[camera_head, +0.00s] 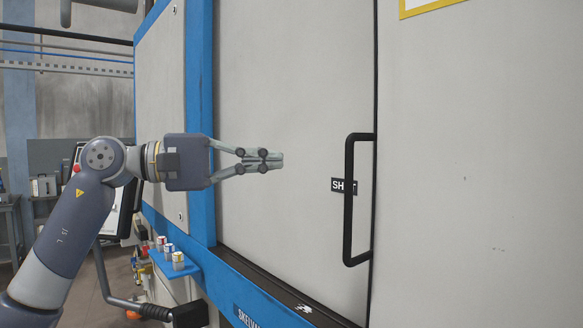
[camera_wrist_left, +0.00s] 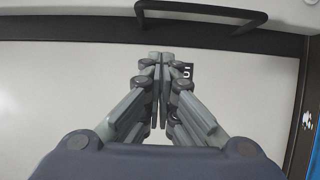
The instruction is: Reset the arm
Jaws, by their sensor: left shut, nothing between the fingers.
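My left gripper (camera_head: 278,160) reaches in from the left in the head view, held level in front of a large light-grey machine door (camera_head: 290,60). Its fingers are together with nothing between them. The black door handle (camera_head: 349,200) is to the right of the fingertips, with a visible gap between them. In the left wrist view the closed fingers (camera_wrist_left: 160,58) point toward the handle (camera_wrist_left: 200,10) at the top of the picture. My right gripper is in neither view.
A black label (camera_head: 338,185) sits on the door, partly behind the handle. A blue frame (camera_head: 200,90) borders the door on the left.

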